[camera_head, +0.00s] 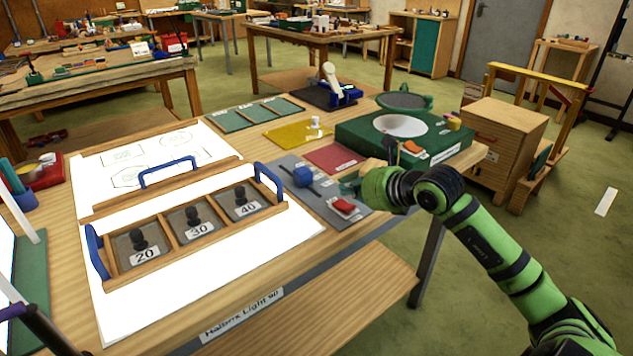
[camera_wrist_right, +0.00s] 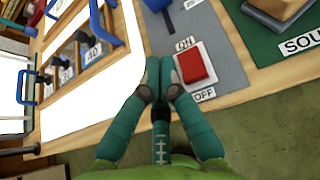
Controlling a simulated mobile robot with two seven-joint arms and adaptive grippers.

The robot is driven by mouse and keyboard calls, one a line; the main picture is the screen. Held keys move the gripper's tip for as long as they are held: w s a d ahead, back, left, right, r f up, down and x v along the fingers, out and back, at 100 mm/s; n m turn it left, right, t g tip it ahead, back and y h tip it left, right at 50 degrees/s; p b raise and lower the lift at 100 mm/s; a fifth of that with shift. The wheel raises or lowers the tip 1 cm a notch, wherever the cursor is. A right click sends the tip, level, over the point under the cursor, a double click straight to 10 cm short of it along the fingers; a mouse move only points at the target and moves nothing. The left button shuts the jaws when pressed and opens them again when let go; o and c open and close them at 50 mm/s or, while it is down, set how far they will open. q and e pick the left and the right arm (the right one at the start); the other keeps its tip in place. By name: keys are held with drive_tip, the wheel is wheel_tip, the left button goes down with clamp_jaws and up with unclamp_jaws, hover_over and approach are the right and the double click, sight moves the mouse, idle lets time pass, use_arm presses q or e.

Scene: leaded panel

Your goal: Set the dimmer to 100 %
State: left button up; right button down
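The dimmer is a blue slider knob (camera_head: 303,176) on a dark slot in a grey control plate (camera_head: 330,190) at the light table's right end. The knob also shows, cut off by the top edge, in the right wrist view (camera_wrist_right: 155,4). I can read no percent marks by the slot. A red rocker switch (camera_head: 344,206) sits on the same plate, between ON and OFF labels in the wrist view (camera_wrist_right: 196,62). My right gripper (camera_wrist_right: 163,76) has its fingertips together, empty, over the plate's front edge, beside the switch and apart from the knob. My left gripper is out of view.
The white light surface (camera_head: 260,240) glows. A wooden tray (camera_head: 200,225) with blue handles and weights labelled 20, 30 and 40 stands on it. A green box (camera_head: 450,140) stands right of the plate, and yellow (camera_head: 290,134) and red (camera_head: 333,157) sheets lie behind it.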

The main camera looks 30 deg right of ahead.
drive_tip(key=shift+w+d, duration=0.1)
drive_tip(key=shift+d, duration=0.35)
drive_tip(key=shift+w+f, duration=0.1)
drive_tip(key=shift+w, duration=0.15)
drive_tip(key=p, duration=0.3)
approach(308, 181)
drive_tip(key=w+f, duration=0.1)
drive_tip(key=f, duration=0.2)
drive_tip(key=shift+w+a, duration=0.15)
drive_tip(key=shift+w, duration=0.25)
drive_tip(key=shift+w+r, duration=0.1)
drive_tip(key=shift+w, duration=1.05)
drive_tip(key=shift+w+a+p, duration=0.1)
drive_tip(key=shift+w+p, duration=0.2)
drive_tip(key=shift+w, duration=0.35)
